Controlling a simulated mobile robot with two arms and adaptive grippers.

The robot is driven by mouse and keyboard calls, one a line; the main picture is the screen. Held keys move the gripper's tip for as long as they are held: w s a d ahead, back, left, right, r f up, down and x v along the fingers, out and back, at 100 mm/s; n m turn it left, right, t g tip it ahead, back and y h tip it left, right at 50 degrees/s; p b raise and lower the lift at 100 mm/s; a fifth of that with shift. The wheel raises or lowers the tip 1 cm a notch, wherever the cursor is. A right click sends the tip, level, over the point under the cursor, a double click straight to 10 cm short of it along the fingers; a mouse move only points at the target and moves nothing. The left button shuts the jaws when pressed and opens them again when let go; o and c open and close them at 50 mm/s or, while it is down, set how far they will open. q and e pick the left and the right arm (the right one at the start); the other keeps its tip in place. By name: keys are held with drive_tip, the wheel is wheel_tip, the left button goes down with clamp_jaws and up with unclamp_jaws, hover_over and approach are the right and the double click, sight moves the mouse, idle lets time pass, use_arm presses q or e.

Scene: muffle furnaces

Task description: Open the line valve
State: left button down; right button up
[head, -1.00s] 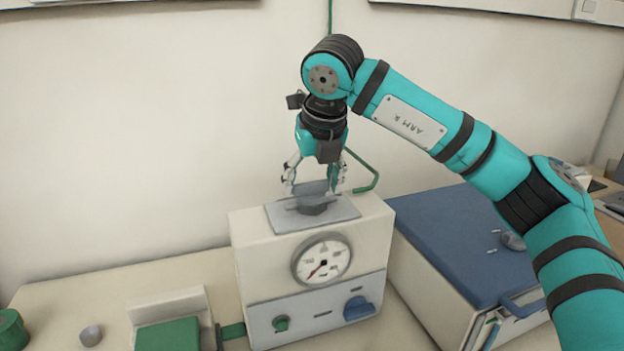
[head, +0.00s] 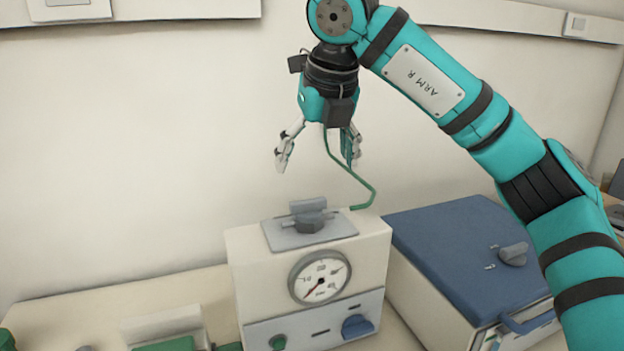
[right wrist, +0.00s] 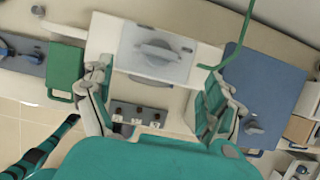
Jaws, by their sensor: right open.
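The line valve is a grey knob with a raised bar handle (head: 309,213) on a grey plate (head: 338,230), on top of the cream gauge box (head: 250,262). The bar runs roughly left to right along the box top. In the right wrist view the valve handle (right wrist: 157,54) shows ahead of the fingers. My right gripper (head: 316,163) hangs above the valve, pointing down, its fingers spread and empty, clear of the handle. Both fingers also show in the right wrist view (right wrist: 157,112). The gauge (head: 320,277) needle points to lower left. My left gripper is not in view.
A green pipe (head: 362,188) rises behind the box, close to my right gripper. A blue-lidded furnace (head: 450,240) stands to the right. The box front has a green knob (head: 278,342) and a blue knob (head: 356,326).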

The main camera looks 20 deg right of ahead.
drive_tip(key=shift+v, duration=1.2)
drive_tip(key=shift+r, duration=0.1)
